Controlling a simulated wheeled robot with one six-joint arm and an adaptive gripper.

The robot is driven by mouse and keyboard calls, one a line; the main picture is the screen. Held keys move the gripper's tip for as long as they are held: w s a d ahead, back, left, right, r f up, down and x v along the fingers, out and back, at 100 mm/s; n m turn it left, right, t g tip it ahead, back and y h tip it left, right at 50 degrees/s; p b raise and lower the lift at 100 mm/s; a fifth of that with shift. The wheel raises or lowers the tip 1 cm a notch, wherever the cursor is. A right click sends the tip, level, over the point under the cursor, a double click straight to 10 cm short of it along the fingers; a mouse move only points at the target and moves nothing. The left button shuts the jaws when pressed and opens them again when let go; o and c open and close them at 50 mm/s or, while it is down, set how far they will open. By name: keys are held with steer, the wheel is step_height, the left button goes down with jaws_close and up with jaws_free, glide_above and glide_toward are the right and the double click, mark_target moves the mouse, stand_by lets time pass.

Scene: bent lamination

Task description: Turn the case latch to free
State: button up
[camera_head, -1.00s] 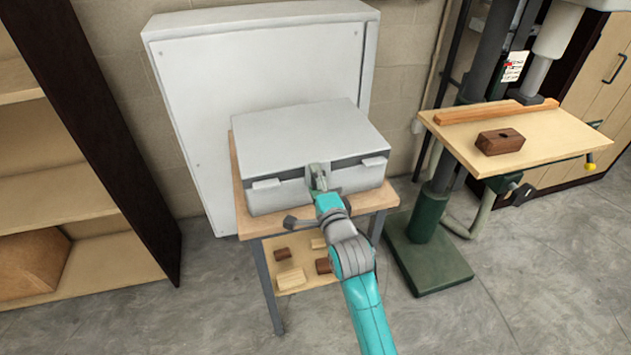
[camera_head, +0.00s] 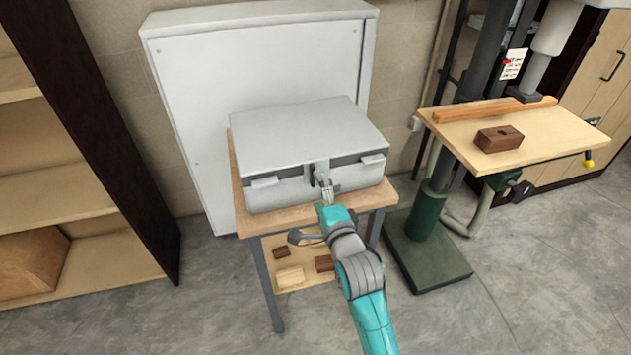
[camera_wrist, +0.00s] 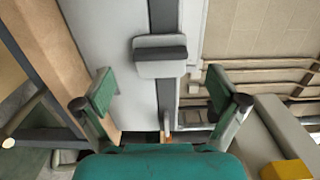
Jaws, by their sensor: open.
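A grey case (camera_head: 305,135) lies closed on a small wooden table, with a dark seam along its front. The case latch (camera_head: 320,170) sits at the middle of that front, across the seam. In the wrist view the latch (camera_wrist: 160,55) is a grey plate with a raised dark bar, which lies across the dark seam. My gripper (camera_head: 326,190) is just in front of and below the latch. In the wrist view my gripper (camera_wrist: 166,100) has its two green fingers wide apart and nothing between the tips. The latch shows beyond the gap, apart from both fingers.
Two clasps, left (camera_head: 265,182) and right (camera_head: 374,159), flank the latch. The wooden table (camera_head: 228,170) has several blocks on its lower shelf. A white panel (camera_head: 180,90) stands behind. A drill press table (camera_head: 560,130) is at right, shelves (camera_head: 60,215) at left.

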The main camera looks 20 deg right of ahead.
steer(key=s, duration=0.7)
steer(key=shift+s+d, duration=0.15)
steer(key=shift+s, duration=0.25)
steer(key=shift+f, duration=0.1)
steer(key=s+d+f+n+g, duration=0.1)
steer(key=s+f+n, duration=0.35)
steer(key=s, duration=0.55)
steer(key=s+f+n+g, duration=0.1)
steer(key=s+f+n, duration=0.4)
steer(key=s, duration=0.6)
steer(key=s+d+n+g, duration=0.1)
steer(key=s+n, duration=0.7)
steer(key=s, duration=1.2)
steer(key=shift+s+r+h, duration=0.15)
steer(key=shift+s+h, duration=0.05)
steer(key=shift+h, duration=0.1)
steer(key=shift+c, duration=0.4)
steer(key=shift+w, duration=0.1)
